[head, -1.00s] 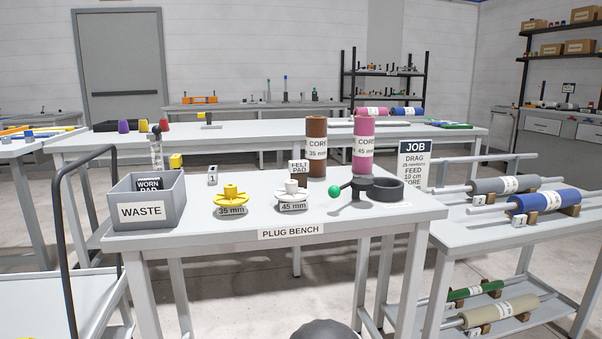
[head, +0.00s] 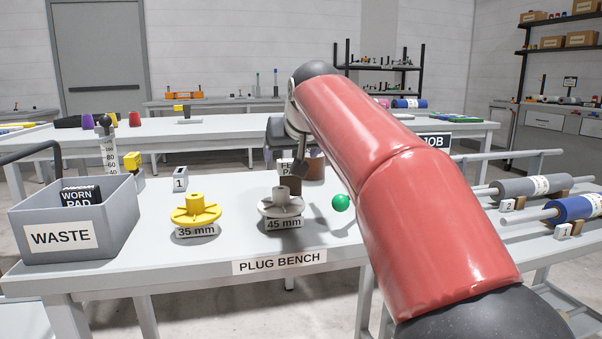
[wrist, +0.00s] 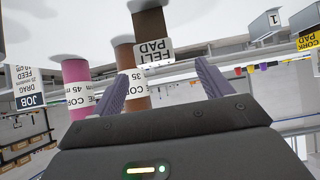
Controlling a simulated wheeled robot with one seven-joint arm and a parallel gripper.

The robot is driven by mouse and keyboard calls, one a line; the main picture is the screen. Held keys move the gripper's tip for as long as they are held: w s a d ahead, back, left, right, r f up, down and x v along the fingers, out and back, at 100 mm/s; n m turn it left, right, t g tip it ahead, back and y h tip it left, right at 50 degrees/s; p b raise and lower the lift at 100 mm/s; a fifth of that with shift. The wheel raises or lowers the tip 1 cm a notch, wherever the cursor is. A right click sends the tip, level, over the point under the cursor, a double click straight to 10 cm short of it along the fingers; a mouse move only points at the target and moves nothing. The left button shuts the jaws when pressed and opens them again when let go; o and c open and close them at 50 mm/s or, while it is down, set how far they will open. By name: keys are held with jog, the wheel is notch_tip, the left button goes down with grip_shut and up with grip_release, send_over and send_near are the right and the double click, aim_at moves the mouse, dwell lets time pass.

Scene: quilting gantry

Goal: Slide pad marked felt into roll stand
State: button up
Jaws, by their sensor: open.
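The felt pad (head: 290,185) is a small brown piece with a white label, standing on the plug bench behind the grey 45 mm plug. In the wrist view the upside-down felt pad (wrist: 149,24) lies ahead of the fingers, slightly left of their middle. My gripper (head: 308,168) is at the pad in the head view, partly hidden by my red arm. In the wrist view my gripper (wrist: 162,76) has its fingers wide apart, with nothing held. No roll stand is labelled; a green knob (head: 341,202) shows beside my arm, and the dark fixture it belongs to is hidden.
A waste bin (head: 100,235) stands at left. The yellow 35 mm plug (head: 195,212) and grey 45 mm plug (head: 281,204) sit in front. A brown core (wrist: 134,80) and a pink core (wrist: 77,85) stand near the pad. Rolls on stands (head: 540,186) are at right.

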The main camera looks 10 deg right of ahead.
aim_at(291, 161)
jog(key=x, duration=0.6)
jog(key=shift+w+d+f, duration=0.3)
jog(key=c, duration=1.1)
jog(key=shift+c, duration=0.2)
jog(key=shift+r, duration=0.1)
notch_tip(291, 161, up, 20)
jog(key=p, duration=1)
jog(key=shift+p, duration=0.35)
jog(key=shift+s, duration=0.1)
